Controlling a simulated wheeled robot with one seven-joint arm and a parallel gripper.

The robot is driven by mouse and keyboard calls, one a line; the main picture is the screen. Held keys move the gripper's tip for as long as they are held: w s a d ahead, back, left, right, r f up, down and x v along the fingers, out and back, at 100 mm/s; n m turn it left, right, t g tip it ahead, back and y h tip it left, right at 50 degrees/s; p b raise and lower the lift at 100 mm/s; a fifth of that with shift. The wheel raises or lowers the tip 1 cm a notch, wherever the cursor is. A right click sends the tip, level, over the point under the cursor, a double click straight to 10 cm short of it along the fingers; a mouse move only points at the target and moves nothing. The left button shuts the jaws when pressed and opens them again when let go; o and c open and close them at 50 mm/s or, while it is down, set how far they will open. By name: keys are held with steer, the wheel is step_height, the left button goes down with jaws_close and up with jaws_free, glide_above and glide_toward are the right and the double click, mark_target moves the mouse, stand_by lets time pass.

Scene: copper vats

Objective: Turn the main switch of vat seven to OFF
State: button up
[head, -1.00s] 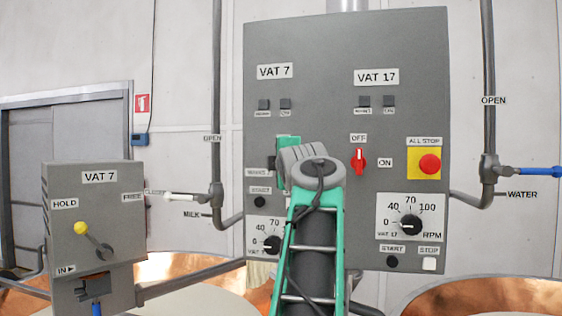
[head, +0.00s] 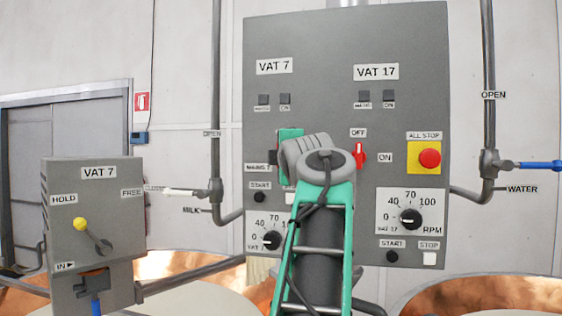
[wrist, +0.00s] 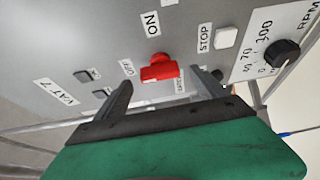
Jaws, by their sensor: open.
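In the wrist view, a red rotary switch (wrist: 160,68) sits on the grey panel, with OFF and ON labels beside it. The VAT 7 label (wrist: 55,92) is on the same part of the panel. My gripper (wrist: 165,82) is open, with one dark finger on each side of the red switch in the picture. I cannot tell whether either finger touches it, nor clearly which way the switch points. In the head view this switch is hidden behind my wrist, below the VAT 7 label (head: 274,66) on the grey panel (head: 320,100).
Another red switch (head: 359,155), under VAT 17, stands close to the right of my wrist. A red ALL STOP button (head: 430,158) is farther right. Speed dials (head: 271,240) and (wrist: 281,54) a dial show below. A VAT 7 lever box (head: 95,220) stands left.

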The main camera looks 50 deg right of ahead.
steer(key=shift+b+v, duration=0.45)
steer(key=shift+v, duration=1.9)
